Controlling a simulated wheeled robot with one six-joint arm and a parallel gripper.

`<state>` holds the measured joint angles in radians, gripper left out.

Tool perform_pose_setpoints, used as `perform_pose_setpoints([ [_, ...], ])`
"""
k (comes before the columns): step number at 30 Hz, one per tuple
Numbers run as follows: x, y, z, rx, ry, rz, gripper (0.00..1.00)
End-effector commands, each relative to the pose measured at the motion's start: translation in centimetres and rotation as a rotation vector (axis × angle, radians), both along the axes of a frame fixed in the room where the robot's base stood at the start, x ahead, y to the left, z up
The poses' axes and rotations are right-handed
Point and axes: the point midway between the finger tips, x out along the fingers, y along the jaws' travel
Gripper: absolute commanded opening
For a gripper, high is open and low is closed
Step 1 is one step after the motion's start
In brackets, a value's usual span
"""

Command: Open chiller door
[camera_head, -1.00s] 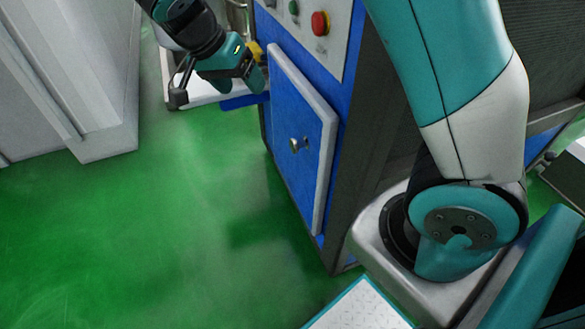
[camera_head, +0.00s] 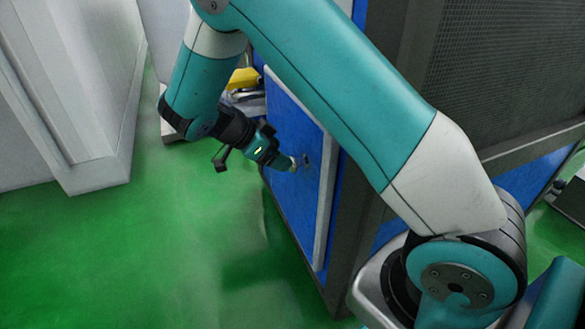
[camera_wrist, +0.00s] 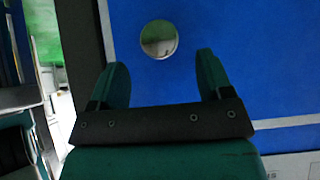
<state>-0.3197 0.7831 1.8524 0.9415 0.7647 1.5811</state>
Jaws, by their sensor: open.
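The chiller door (camera_head: 285,125) is a blue panel with a light grey edge on the front of a dark-framed cabinet. It looks shut in the head view. Its round metal knob (camera_wrist: 159,39) shows in the wrist view, ahead of and between my two fingertips. My gripper (camera_head: 296,163) is at the knob's height, close in front of the door. In the wrist view my gripper (camera_wrist: 163,72) is open, with the knob a little beyond the fingers and nothing held. In the head view my gripper partly hides the knob, so contact cannot be told.
Green floor (camera_head: 190,245) lies clear in front of the door. A grey-white cabinet (camera_head: 95,110) stands at the left. A yellow object (camera_head: 243,78) shows behind my arm. A mesh panel (camera_head: 495,75) covers the cabinet's side at the right.

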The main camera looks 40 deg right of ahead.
Motion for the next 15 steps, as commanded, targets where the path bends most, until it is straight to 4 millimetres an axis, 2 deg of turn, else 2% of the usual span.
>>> perform_pose_setpoints([
  [1,-0.3,-0.9,-1.1,-0.001,0.003,-0.002,0.73],
  [6,-0.8,-2.7,-2.9,-0.001,0.001,-0.001,0.73],
  [15,-1.1,-3.8,-4.0,0.000,0.001,0.001,0.73],
])
